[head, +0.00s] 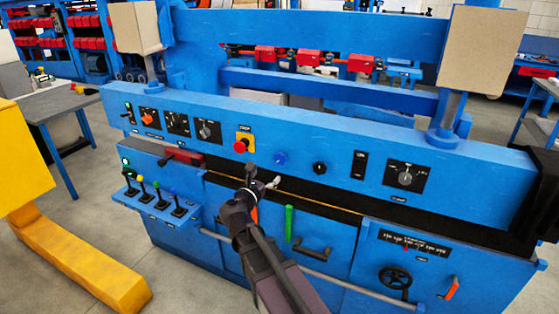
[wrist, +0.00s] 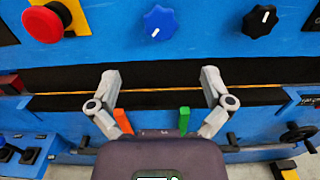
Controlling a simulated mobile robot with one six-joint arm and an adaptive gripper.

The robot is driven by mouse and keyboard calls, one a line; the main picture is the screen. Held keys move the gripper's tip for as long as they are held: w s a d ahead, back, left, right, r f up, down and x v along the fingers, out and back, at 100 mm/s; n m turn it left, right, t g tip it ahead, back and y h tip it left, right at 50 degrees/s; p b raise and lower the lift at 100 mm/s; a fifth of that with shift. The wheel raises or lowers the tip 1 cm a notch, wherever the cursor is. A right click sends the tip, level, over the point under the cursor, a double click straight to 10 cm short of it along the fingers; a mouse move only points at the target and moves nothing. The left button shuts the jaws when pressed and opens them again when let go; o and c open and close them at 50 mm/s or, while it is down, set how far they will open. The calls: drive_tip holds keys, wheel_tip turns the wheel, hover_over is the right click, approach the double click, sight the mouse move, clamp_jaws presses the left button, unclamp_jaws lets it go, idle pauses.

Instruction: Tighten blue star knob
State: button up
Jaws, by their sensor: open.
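The blue star knob (head: 280,159) sits on the blue front panel, between the red emergency stop button and a black star knob. In the wrist view the blue star knob (wrist: 158,23) is at the top centre, with a white pointer mark on its face. My gripper (head: 262,183) is in front of the machine, below and left of the knob in the head view. In the wrist view my gripper (wrist: 160,76) has its two fingers spread wide with nothing between them. The knob lies beyond and above the fingertips, not touched.
The red emergency stop (wrist: 43,24) on its yellow plate is left of the knob, and the black star knob (wrist: 261,21) is right. A dark slot runs below the panel. A green handle (head: 289,223) stands lower down. A yellow machine part (head: 22,160) is far left.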

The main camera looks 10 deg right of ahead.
sight(279, 160)
drive_tip(key=x, duration=1.1)
drive_tip(key=c, duration=1.1)
drive_tip(key=shift+a, duration=0.25)
drive_tip(key=shift+d, duration=0.15)
